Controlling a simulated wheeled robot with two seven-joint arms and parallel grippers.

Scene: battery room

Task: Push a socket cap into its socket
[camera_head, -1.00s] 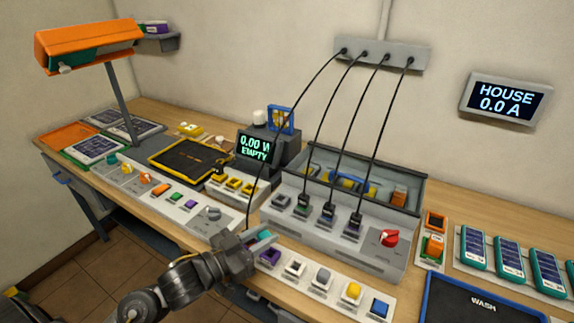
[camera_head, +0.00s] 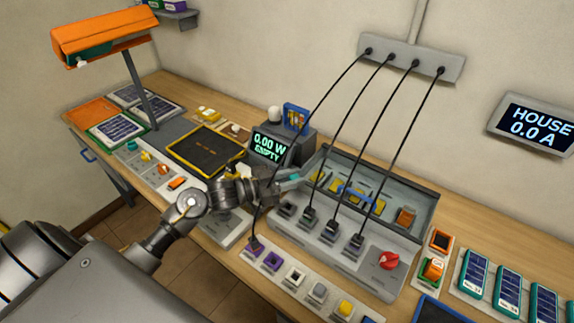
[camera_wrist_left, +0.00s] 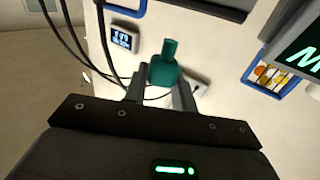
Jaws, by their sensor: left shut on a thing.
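My left gripper (camera_head: 280,180) is shut on a small teal piece (camera_head: 292,178), and holds it in the air near the back-left corner of the grey socket box. In the left wrist view the teal piece (camera_wrist_left: 166,70) stands between the two fingers, with a wide base and a narrower stem. The grey socket box (camera_head: 318,245) has a row of sockets. Its leftmost socket (camera_head: 286,209) has no cable, and several to its right hold black plugs. My right gripper is not in view.
Black cables run from a wall bar (camera_head: 412,60) to the box; the leftmost ends at the front strip (camera_head: 283,290) of coloured squares. A red knob (camera_head: 388,261) sits on the box. A display (camera_head: 269,146) reading 0.00 W stands behind my gripper. An open-topped bin (camera_head: 420,205) lies behind the box.

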